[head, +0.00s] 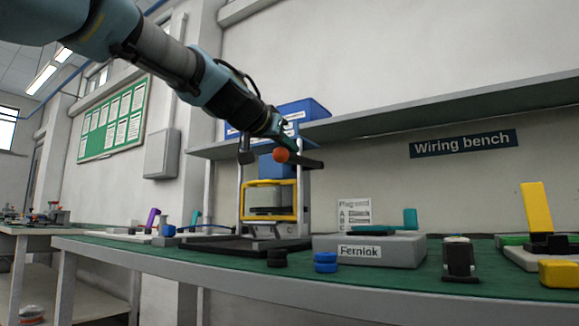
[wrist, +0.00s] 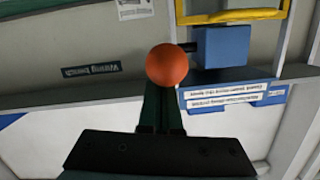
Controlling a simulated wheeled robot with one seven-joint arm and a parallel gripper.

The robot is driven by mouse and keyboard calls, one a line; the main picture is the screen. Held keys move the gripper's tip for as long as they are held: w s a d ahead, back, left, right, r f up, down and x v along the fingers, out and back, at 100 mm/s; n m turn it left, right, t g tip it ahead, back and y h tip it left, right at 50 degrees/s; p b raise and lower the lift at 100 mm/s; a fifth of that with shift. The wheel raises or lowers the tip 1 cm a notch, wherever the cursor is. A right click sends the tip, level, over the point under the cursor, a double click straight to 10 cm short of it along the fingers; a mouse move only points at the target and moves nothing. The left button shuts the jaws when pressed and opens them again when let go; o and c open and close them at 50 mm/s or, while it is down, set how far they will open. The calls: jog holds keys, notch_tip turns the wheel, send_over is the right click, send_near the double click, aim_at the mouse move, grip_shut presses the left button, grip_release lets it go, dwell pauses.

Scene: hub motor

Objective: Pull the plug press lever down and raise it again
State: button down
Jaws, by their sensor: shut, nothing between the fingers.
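The plug press (head: 240,205) stands on the bench with pale uprights, a yellow guard frame (head: 269,184) and a blue block (head: 275,165) above it. Its lever ends in an orange ball knob (head: 281,155), raised near the top of the press. My gripper (head: 287,143) is shut and empty, right at the knob from above. In the wrist view the knob (wrist: 167,68) sits just past the closed fingertips (wrist: 162,90) and hides their ends. I cannot tell whether they touch it. Part of the lever is hidden behind the knob.
A grey Ferniok box (head: 375,250) stands right of the press. A yellow upright handle (head: 536,207) stands at the right.

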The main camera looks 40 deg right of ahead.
aim_at(287, 159)
notch_tip(287, 159, down, 2)
jog(key=h+b, duration=0.1)
jog(key=b, duration=0.3)
jog(key=shift+f, duration=0.25)
jog(key=f+b, duration=0.1)
jog(key=b, duration=0.2)
jog(key=shift+f+b, duration=0.15)
jog(key=shift+b, duration=0.15)
jog(key=s+a+r+p, duration=0.1)
jog(key=s+a+r, duration=0.1)
jog(key=a, duration=0.3)
jog(key=s+a+r+p, duration=0.1)
jog(key=s+a+r, duration=0.1)
jog(key=a, duration=0.3)
jog(key=shift+a, duration=0.2)
jog(key=shift+p, duration=0.3)
